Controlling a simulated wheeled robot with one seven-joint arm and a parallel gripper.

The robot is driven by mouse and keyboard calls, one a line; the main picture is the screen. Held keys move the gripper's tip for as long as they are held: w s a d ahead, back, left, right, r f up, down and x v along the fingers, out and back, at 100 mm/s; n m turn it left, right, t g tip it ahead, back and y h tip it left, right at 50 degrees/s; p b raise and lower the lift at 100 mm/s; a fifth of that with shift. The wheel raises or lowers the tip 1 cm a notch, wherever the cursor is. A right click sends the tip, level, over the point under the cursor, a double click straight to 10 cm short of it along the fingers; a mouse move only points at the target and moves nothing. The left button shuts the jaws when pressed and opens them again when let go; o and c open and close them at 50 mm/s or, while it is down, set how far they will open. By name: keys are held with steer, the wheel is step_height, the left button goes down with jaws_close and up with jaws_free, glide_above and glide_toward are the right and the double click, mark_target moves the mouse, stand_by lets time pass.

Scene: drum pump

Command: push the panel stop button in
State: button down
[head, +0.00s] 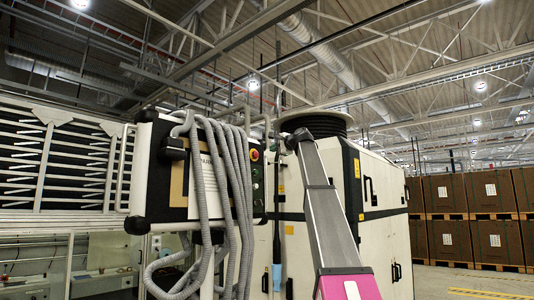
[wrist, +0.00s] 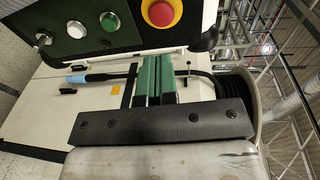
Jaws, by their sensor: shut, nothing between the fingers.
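The stop button (wrist: 161,12) is a red knob on a yellow ring, cut by the top edge of the wrist view. It sits on the dark panel (wrist: 135,38). In the head view the stop button (head: 254,155) is small, on the side of the hose-draped box. My gripper (wrist: 156,58) has green fingers side by side, shut and empty. In the wrist view its fingertips lie below the button in the picture, apart from it with a gap. The gripper cannot be made out in the head view.
A green button (wrist: 109,21), a white button (wrist: 76,30) and a metal switch (wrist: 43,40) share the panel. Grey hoses (head: 240,170) hang over the box close by. A white cabinet (head: 380,190) with a black coil (head: 315,122) stands behind. Stacked boxes (head: 448,195) are far right.

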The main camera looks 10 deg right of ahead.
steer(key=v, duration=0.3)
steer(key=shift+s+d, duration=0.15)
steer(key=shift+s, duration=0.1)
steer(key=w+a+f+n+g+h, duration=0.1)
steer(key=w+f+g, duration=0.1)
steer(key=f, duration=1.5)
steer(key=w+a+f+n+g+h, duration=0.1)
steer(key=w+f+h, duration=0.15)
steer(key=f, duration=1.55)
steer(key=s+a+f+n+g+h, duration=0.1)
steer(key=s+f+g, duration=0.15)
steer(key=f, duration=1.15)
steer(key=s+a+f+n+g, duration=0.1)
steer(key=s+f, duration=0.2)
steer(key=f, duration=1.1)
steer(key=s+a+f+n+g+h, duration=0.1)
steer(key=s+f+n+g+h, duration=0.1)
steer(key=s+f, duration=1.4)
steer(key=s+a+f+n+g+h, duration=0.1)
steer(key=s+f+n+g+h, duration=0.2)
steer(key=s+f, duration=1.4)
step_height(320, 180, down, 7)
steer(key=shift+s+r+n+g, duration=0.1)
steer(key=shift+s+n+g, duration=0.1)
steer(key=shift+n+g, duration=1)
